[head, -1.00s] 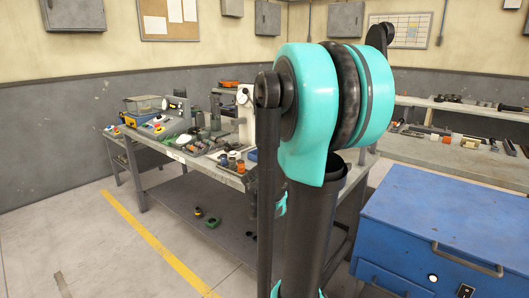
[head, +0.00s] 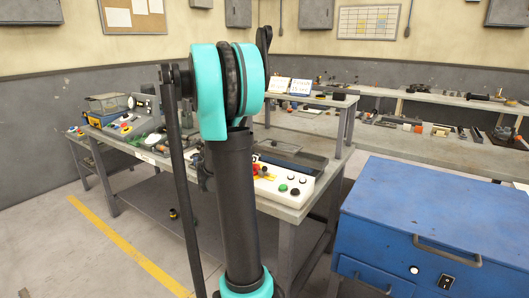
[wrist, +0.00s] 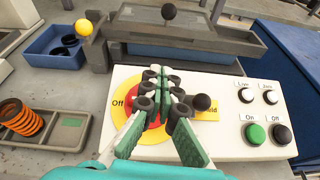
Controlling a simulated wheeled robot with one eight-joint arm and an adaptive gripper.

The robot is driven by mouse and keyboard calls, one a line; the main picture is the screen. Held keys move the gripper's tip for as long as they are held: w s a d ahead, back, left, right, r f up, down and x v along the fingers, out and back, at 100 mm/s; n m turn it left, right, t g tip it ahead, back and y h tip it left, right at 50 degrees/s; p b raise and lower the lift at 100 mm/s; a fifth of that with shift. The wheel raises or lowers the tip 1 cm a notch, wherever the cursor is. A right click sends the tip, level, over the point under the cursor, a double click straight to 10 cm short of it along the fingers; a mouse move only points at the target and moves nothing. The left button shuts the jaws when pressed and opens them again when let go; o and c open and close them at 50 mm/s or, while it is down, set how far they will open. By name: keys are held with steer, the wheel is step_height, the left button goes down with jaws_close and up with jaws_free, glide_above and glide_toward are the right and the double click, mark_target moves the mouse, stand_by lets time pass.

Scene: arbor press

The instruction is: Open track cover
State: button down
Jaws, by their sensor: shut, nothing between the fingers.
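What looks like the track cover (wrist: 205,50) is a grey, partly see-through lid with a black ball knob (wrist: 168,12), at the back of the bench in the wrist view. It appears down over its track, though its exact state is unclear. The head view also shows a grey track unit with a clear lid (head: 284,147) behind the white control panel (head: 285,188). My gripper (wrist: 163,82) is shut and empty, over the panel's red and yellow Off dial (wrist: 138,92), in front of the cover and apart from it. In the head view my arm hides the gripper.
The panel (wrist: 220,148) bears a black knob (wrist: 203,102), a green button (wrist: 256,135) and other buttons. A blue cabinet (head: 420,215) stands right of the bench.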

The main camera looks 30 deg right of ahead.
mark_target(273, 149)
steer(key=x, duration=1)
steer(key=shift+w+d+r, duration=0.1)
steer(key=shift+d+r, duration=0.45)
steer(key=shift+r, duration=0.35)
steer(key=shift+d+r, duration=0.5)
steer(key=shift+r, duration=0.4)
